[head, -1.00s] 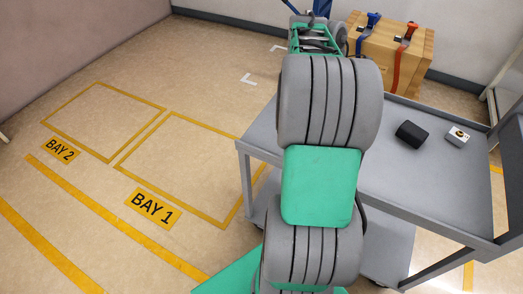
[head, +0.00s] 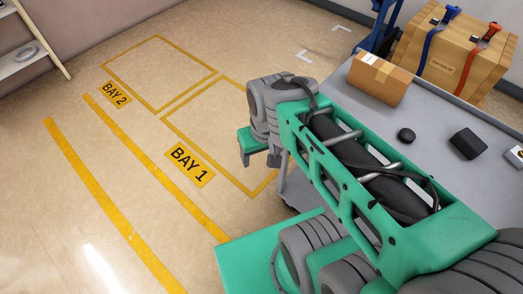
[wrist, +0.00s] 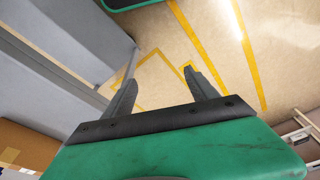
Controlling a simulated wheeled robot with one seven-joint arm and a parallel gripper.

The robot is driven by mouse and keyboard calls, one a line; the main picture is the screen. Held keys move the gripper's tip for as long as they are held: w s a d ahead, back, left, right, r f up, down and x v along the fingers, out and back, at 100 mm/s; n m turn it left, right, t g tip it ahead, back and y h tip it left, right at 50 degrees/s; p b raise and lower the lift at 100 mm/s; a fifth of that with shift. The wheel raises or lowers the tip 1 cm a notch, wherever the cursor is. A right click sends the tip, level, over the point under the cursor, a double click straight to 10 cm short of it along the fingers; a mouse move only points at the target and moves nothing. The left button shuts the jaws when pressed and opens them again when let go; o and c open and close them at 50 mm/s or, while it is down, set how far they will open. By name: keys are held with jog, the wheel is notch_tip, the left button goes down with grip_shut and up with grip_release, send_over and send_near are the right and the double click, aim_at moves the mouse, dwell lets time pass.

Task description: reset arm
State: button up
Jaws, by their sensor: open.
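My gripper (head: 259,160) shows in the head view at the end of my bent green and grey arm, left of the grey cart. It points downward. In the wrist view its two dark fingers (wrist: 160,77) stand apart with nothing between them. Beyond them is the bare floor with yellow lines.
The grey cart (head: 349,118) bears a cardboard box (head: 378,80), a black puck (head: 406,135), a black block (head: 468,143) and a small white item (head: 514,156). A strapped wooden crate (head: 455,58) stands behind. The marked floor bays (head: 160,72) are empty. A white shelf (head: 25,55) stands far left.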

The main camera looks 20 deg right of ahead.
notch_tip(320, 180, up, 15)
jog(key=w+t+p, duration=0.1)
jog(key=p, duration=1.1)
jog(key=shift+w+f, duration=0.2)
jog(key=shift+w, duration=0.05)
jog(key=shift+d, duration=0.1)
